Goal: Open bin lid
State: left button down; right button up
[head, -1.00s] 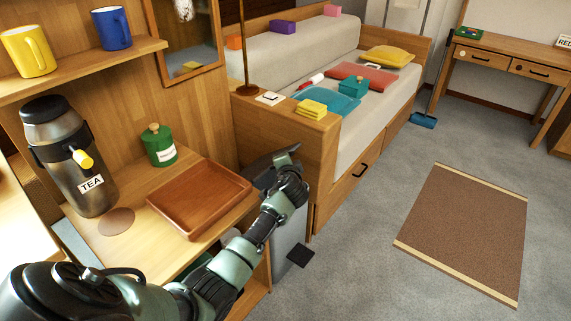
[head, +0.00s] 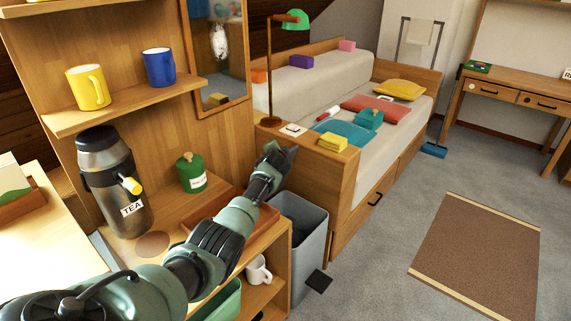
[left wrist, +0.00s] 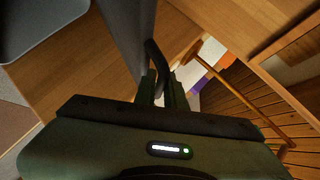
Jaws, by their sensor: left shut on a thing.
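The grey bin (head: 304,262) stands on the floor between the shelf unit and the bed's wooden end. Its top is open and I see into it. My left gripper (head: 280,156) is above the bin's back edge, by the bed end. In the left wrist view my left gripper (left wrist: 163,88) is shut on a dark curved handle (left wrist: 153,54). A grey panel (left wrist: 125,28) beside the handle looks like the raised lid. In the head view the lid is mostly hidden or hard to separate from the gripper. My right gripper is not in view.
A wooden tray (head: 268,222) lies under my left arm on the shelf, with a green canister (head: 191,176) and tea flask (head: 112,185) nearby. A lamp (head: 270,75) and yellow block (head: 332,143) stand by the bed end. The carpet right of the bin is mostly free.

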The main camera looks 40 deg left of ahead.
pick_arm(q)
jog(key=shift+w+a+r, duration=0.1)
jog(key=shift+a+r, duration=0.05)
jog(key=shift+a, duration=0.55)
jog(key=shift+a+r, duration=0.15)
jog(key=shift+a, duration=0.55)
jog(key=c, duration=1.5)
grip_release()
jog(key=shift+d, duration=0.1)
